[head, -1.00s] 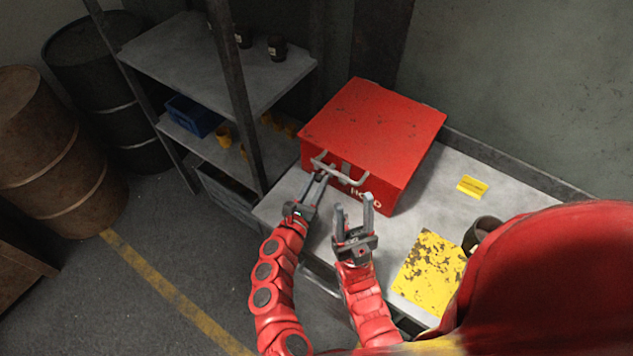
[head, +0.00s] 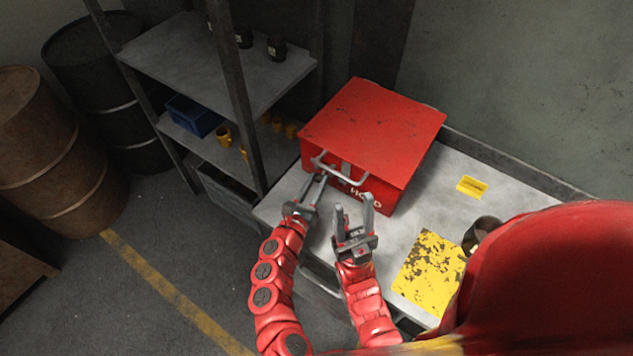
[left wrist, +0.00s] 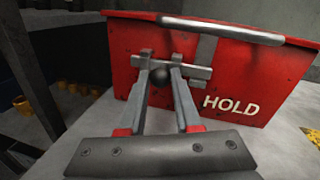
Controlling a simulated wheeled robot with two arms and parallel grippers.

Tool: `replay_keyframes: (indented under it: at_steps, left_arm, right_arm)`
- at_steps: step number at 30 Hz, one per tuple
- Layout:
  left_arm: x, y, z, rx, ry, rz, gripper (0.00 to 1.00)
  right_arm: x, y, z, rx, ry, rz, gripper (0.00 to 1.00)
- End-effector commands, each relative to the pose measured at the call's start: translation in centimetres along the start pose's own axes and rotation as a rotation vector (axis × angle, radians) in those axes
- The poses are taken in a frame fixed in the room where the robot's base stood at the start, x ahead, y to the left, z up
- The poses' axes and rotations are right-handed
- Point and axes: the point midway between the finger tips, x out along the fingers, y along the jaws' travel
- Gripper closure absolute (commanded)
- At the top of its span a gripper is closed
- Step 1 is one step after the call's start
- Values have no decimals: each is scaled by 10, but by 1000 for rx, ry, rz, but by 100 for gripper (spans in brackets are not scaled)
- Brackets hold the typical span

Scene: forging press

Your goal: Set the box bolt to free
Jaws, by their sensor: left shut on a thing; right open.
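The red box (head: 372,118) stands on the bench with "HOLD" printed on its front. Its grey bolt (left wrist: 197,73) lies across the front, left of that word in the left wrist view. My left gripper (head: 321,179) is at the box front, below the handle. My right gripper (head: 353,202) is open and empty, in front of the box and right of the left gripper.
A grey bar handle (head: 340,178) juts from the box front above the bolt. A yellow tag (head: 472,187) and a worn yellow plate (head: 430,265) lie on the bench (head: 440,200) to the right. A metal shelf (head: 215,60) and barrels (head: 60,150) stand left.

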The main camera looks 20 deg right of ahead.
Motion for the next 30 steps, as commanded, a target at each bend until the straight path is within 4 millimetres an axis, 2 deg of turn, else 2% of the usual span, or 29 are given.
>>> replay_keyframes:
  at_steps: [7,16,17,21,22,30]
  left_arm:
    - [7,35,9,5,-4,6,100]
    - [7,40,10,3,-4,8,100]
    - [7,40,10,3,-4,8,66]
    - [7,39,10,2,-3,6,41]
    - [7,39,9,2,-3,6,39]
    - [7,37,8,1,-1,3,39]
  right_arm:
    - [-1,0,0,0,0,0,50]
    - [-1,0,0,0,0,0,50]
    - [-1,0,0,0,0,0,50]
    - [-1,0,0,0,0,0,50]
    - [-1,0,0,0,0,0,50]
    - [-1,0,0,0,0,0,50]
